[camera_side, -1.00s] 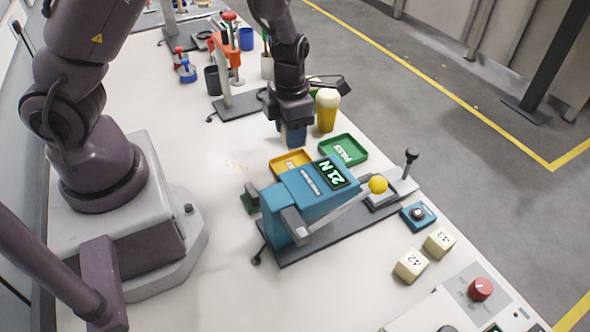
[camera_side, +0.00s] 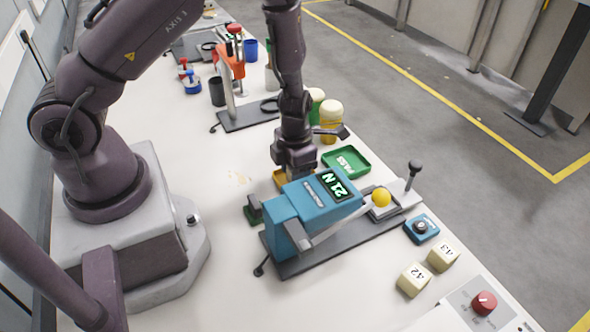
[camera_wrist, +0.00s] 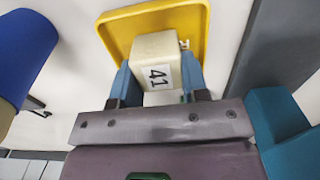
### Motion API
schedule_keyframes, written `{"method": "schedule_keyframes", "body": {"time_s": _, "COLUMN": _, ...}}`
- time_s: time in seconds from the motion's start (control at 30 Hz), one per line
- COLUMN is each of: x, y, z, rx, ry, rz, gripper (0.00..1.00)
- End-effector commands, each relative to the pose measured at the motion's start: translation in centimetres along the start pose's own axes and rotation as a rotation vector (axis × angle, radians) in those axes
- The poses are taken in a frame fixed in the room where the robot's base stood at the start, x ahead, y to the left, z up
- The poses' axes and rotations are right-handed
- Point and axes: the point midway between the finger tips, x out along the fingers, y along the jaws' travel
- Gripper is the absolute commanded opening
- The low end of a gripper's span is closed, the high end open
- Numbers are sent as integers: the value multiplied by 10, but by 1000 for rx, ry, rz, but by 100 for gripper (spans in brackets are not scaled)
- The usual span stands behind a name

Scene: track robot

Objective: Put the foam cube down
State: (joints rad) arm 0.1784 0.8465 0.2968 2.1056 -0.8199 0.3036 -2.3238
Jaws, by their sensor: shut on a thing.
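My gripper (camera_side: 295,165) is low over the yellow tray (camera_side: 280,178) in the side view, just behind the blue tester. In the wrist view, the blue fingers of my gripper (camera_wrist: 158,78) are shut on the cream foam cube (camera_wrist: 155,50), whose label looks like "A1" or "41". The yellow tray also shows in the wrist view (camera_wrist: 113,36), beyond and around the far part of the cube. I cannot tell whether the cube touches the tray. The cube is hidden in the side view.
The green tray (camera_side: 346,163) is to the right. Yellow-and-cream and green containers stand behind. Cream cubes (camera_side: 414,279) (camera_side: 443,256) lie at the front right.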

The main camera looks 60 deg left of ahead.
Motion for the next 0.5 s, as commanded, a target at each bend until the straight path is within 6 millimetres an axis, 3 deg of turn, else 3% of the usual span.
{"method": "schedule_keyframes", "body": {"time_s": 0.07, "x": 3, "y": 0, "z": 0, "rx": 0, "ry": 1, "rz": 0, "gripper": 16}}
{"method": "schedule_keyframes", "body": {"time_s": 0.1, "x": 2, "y": 0, "z": 0, "rx": 1, "ry": 0, "rz": 0, "gripper": 50}}
{"method": "schedule_keyframes", "body": {"time_s": 0.5, "x": -7, "y": 0, "z": 1, "rx": 2, "ry": -3, "rz": 1, "gripper": 52}}
